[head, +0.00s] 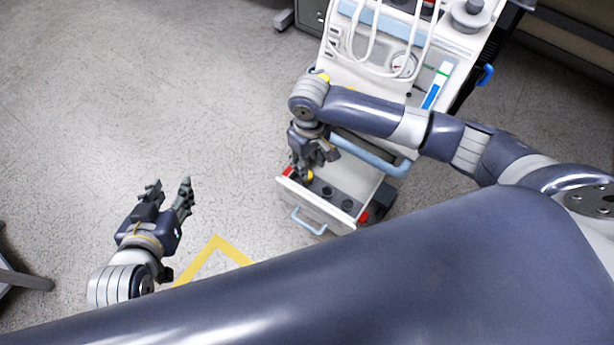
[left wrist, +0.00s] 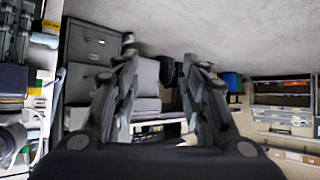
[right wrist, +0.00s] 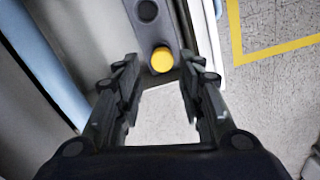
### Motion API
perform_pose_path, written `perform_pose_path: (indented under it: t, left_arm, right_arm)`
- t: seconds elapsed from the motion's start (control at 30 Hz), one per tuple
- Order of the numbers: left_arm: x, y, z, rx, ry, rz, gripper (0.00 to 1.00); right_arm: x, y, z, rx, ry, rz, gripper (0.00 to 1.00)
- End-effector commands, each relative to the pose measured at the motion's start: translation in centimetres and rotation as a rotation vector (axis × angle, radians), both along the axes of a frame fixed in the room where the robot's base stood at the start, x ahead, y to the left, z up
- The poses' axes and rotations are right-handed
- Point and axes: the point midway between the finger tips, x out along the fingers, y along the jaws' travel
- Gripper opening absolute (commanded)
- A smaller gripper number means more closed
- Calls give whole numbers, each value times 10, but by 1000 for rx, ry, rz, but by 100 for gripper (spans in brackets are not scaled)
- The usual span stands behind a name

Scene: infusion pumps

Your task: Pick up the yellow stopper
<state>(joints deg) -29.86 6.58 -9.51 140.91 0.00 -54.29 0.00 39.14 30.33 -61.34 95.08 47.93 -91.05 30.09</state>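The yellow stopper (head: 310,175) sits at one end of the row in the open drawer (head: 316,213) of the medical cart. In the right wrist view the yellow stopper (right wrist: 161,60) is round and stands on a dark grey strip, just beyond and between my fingertips. My right gripper (head: 316,165) is open and empty, pointing down over that end of the drawer; it partly covers the stopper in the head view. My left gripper (head: 169,185) is open and empty over the floor, left of the cart and well apart from it.
Several dark stoppers (head: 347,205) share the drawer, with red pieces (head: 363,216) at its corners. A blue handle bar (head: 368,155) of the cart runs close behind the drawer. Yellow tape (head: 217,241) marks the floor in front.

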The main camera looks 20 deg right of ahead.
Motion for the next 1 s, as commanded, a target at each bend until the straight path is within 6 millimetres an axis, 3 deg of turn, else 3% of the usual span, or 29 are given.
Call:
perform_pose_path:
  t: [0.27, 0.6, 1.0]
  left_arm:
    - [13, -6, 15, -23, -99, -8, 40]
    - [41, -21, 69, -94, -393, -26, 40]
    - [47, -30, 126, -164, -669, -43, 40]
  right_arm:
    - [-1, 1, -9, -1, 1, 1, 36]
    - [-1, 3, -31, -1, 0, 0, 36]
    - [-2, 2, -53, -2, -1, 1, 36]
